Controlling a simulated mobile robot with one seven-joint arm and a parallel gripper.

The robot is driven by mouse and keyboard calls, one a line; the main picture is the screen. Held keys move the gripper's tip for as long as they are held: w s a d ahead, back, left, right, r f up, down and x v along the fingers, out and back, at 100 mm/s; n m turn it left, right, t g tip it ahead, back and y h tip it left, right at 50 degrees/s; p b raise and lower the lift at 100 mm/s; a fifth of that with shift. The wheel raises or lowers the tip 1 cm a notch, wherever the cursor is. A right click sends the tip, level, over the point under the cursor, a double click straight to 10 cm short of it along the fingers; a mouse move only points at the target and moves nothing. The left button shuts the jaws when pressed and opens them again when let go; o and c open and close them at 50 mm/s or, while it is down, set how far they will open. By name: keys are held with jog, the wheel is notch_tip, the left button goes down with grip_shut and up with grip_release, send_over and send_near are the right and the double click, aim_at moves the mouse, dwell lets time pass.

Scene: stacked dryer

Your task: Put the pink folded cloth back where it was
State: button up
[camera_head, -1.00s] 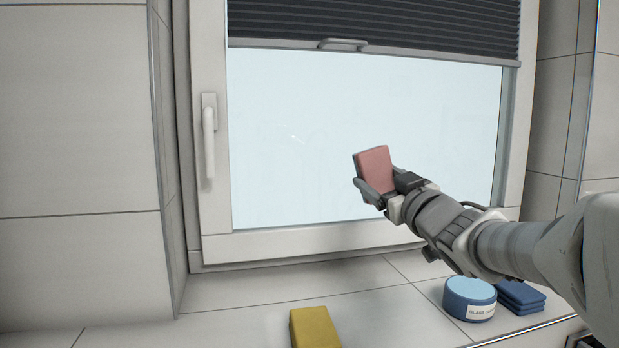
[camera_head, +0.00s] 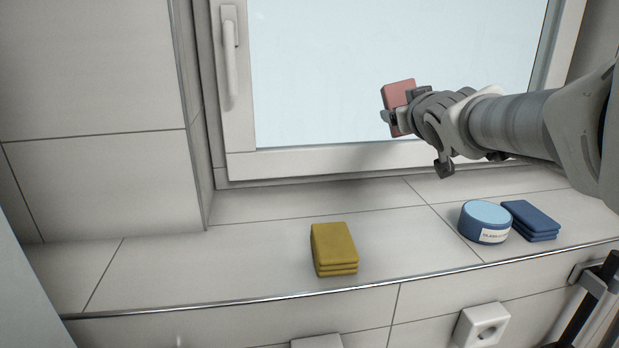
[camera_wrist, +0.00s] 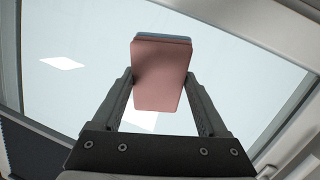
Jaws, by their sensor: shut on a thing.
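The pink folded cloth (camera_head: 397,94) is held up in front of the window pane, above the tiled sill. My gripper (camera_head: 391,117) is shut on it, and my arm reaches in from the right. In the wrist view the pink cloth (camera_wrist: 160,75) sits between the two fingers of my gripper (camera_wrist: 160,97), with a thin blue-grey layer showing along its top edge. The cloth is clear of the sill and appears apart from the glass. Part of it is hidden behind my gripper in the head view.
On the sill (camera_head: 260,240) lie a yellow folded stack (camera_head: 334,247), a round blue tin (camera_head: 485,222) with a label, and a blue folded stack (camera_head: 531,220). Sill room is clear left of the yellow stack and between it and the tin. A window handle (camera_head: 230,55) projects at left.

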aim_at(395, 130)
jog(key=shift+s+a+f+m+g+h+p, duration=0.1)
jog(key=shift+a+f+m+g+h+p, duration=0.15)
jog(key=shift+g, duration=0.25)
jog(key=shift+s+a+f+m+g+h+p, duration=0.15)
jog(key=shift+f+m+g+h, duration=0.15)
jog(key=shift+g, duration=0.2)
jog(key=f+g, duration=0.1)
jog(key=s+a+m+g+h+p, duration=0.1)
jog(key=g, duration=0.1)
jog(key=shift+s+a+f+m, duration=0.15)
jog(key=shift+f+m, duration=0.1)
jog(key=shift+f, duration=0.1)
jog(key=s+a+f+m+g+y+p, duration=0.1)
jog(key=s+a+g+p, duration=0.1)
jog(key=s+a+g, duration=0.5)
jog(key=s+a+f+m+g+y+p, duration=0.1)
jog(key=s+a+f+m+g+p, duration=0.15)
jog(key=s, duration=0.75)
jog(key=shift+n, duration=0.45)
jog(key=a+f, duration=0.2)
jog(key=a, duration=0.2)
jog(key=a+f, duration=0.2)
jog(key=a, duration=0.2)
jog(key=a+f, duration=0.1)
jog(key=a, duration=0.3)
jog(key=shift+s+f, duration=0.1)
jog(key=shift+f, duration=0.3)
jog(key=shift+a+f, duration=0.1)
jog(key=shift+f, duration=1.95)
jog(key=shift+f, duration=0.1)
